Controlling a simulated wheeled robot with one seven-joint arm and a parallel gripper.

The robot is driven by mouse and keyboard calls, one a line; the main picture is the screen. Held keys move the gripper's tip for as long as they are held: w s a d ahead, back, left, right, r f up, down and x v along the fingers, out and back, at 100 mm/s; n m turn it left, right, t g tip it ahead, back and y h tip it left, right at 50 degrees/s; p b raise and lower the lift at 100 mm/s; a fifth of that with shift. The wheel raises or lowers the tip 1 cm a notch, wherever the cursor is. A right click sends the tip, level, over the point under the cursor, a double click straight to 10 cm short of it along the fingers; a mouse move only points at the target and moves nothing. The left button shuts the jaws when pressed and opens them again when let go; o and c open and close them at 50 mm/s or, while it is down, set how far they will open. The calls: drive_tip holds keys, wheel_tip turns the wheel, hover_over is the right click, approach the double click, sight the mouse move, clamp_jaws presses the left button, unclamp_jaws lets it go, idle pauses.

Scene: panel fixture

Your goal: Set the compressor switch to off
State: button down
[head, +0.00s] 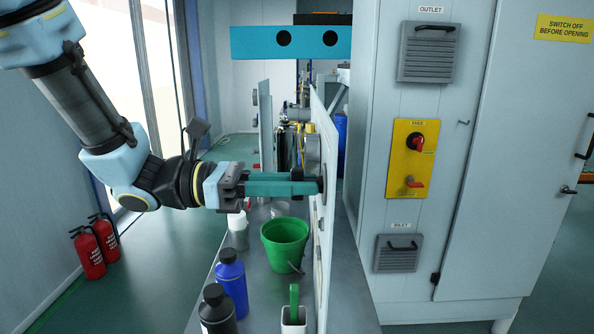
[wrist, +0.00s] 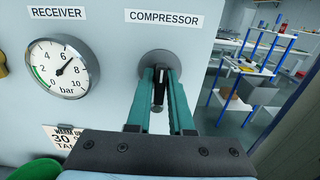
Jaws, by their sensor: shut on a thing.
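The compressor switch is a round grey plate with a black knob (wrist: 158,94), under the COMPRESSOR label (wrist: 163,18) in the wrist view. The knob points roughly up and down in that view; I see no on or off marks beside it. My gripper (wrist: 161,74) has its two teal fingers at the plate, one on each side of the knob, shut on it. In the head view my gripper (head: 318,184) reaches right to the panel (head: 327,135), which is seen nearly edge-on. The switch's face is hidden there.
A receiver gauge (wrist: 62,69) is left of the switch. Below my gripper, a green bucket (head: 285,245), a blue bottle (head: 231,278) and a dark bottle (head: 217,310) stand on the bench. A cabinet with a red rotary switch (head: 417,143) on a yellow plate stands right of the panel.

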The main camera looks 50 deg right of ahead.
idle(0.5)
drive_tip(key=c, duration=0.9)
unclamp_jaws()
drive_tip(key=shift+w, duration=0.1)
drive_tip(key=b+v, duration=0.2)
drive_tip(key=v, duration=0.8)
drive_tip(key=shift+w+a+b, duration=0.2)
drive_tip(key=shift+a+b, duration=0.1)
drive_tip(key=shift+b, duration=0.05)
drive_tip(key=w+a+f+m+t+y, duration=0.25)
drive_tip(key=w+a+f+t, duration=0.25)
drive_tip(key=a+f, duration=0.35)
drive_tip(key=w+a+f+m+t+y, duration=0.1)
drive_tip(key=w+a+f+t+y, duration=0.3)
drive_tip(key=a+f, duration=0.5)
drive_tip(key=w+a+m+t+y, duration=0.1)
drive_tip(key=w+a+t, duration=0.1)
drive_tip(key=a, duration=0.4)
drive_tip(key=w+a+f+m+t+y, duration=0.1)
drive_tip(key=w+a+m+t, duration=0.1)
drive_tip(key=w+a, duration=0.2)
drive_tip(key=w+a+m+t+y, duration=0.2)
drive_tip(key=w+a+t, duration=0.1)
drive_tip(key=a, duration=0.5)
drive_tip(key=shift+w+f, duration=0.25)
drive_tip(key=shift+w, duration=0.05)
